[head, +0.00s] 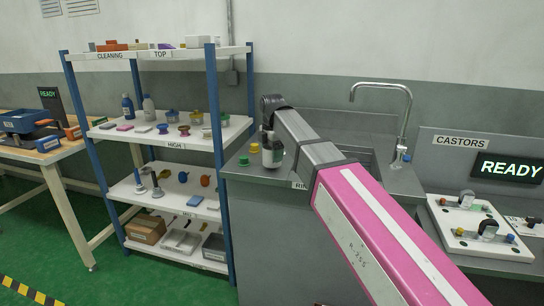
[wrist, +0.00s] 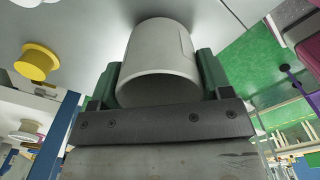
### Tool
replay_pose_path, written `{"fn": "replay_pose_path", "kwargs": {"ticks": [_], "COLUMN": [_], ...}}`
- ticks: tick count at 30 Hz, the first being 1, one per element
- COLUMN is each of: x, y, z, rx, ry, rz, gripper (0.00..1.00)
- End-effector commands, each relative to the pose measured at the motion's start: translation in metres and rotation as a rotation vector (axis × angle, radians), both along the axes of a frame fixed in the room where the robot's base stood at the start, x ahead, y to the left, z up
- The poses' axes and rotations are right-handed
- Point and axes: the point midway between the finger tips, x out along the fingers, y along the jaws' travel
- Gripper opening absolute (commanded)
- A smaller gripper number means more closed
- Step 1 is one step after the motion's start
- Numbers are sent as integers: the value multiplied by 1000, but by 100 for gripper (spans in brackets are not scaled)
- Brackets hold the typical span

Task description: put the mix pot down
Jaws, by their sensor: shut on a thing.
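The mix pot (wrist: 160,60) is a pale grey cylinder in the wrist view, held between the green finger pads of my gripper (wrist: 158,78). My gripper is shut on its sides. In the head view my gripper (head: 273,142) is at the left end of the grey sink counter (head: 250,178), and the pot (head: 268,158) shows small and partly covered by it. The pot is at or just above the counter top; I cannot tell whether it touches.
A yellow knob-like piece (head: 254,148) and a green one (head: 243,160) stand on the counter just left of the pot. The shelf rack (head: 219,150) is close on the left. The tap (head: 405,120) and sink are to the right.

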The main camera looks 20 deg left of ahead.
Motion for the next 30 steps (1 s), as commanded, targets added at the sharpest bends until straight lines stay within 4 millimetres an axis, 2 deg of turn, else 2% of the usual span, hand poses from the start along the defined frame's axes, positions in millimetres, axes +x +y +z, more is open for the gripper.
{"fn": "replay_pose_path", "kwargs": {"ticks": [3, 14, 15, 17, 26, 30], "x": [0, 0, 0, 0, 0, 1], "y": [0, 0, 0, 0, 0, 1], "z": [-12, -15, -14, -14, -13, -4], "rx": [-1, 0, 0, 0, 0, 1], "ry": [1, 0, 0, 0, 0, -1], "rz": [0, 0, 0, 0, 0, 0], "gripper": [36, 36, 81, 97, 97, 97]}}
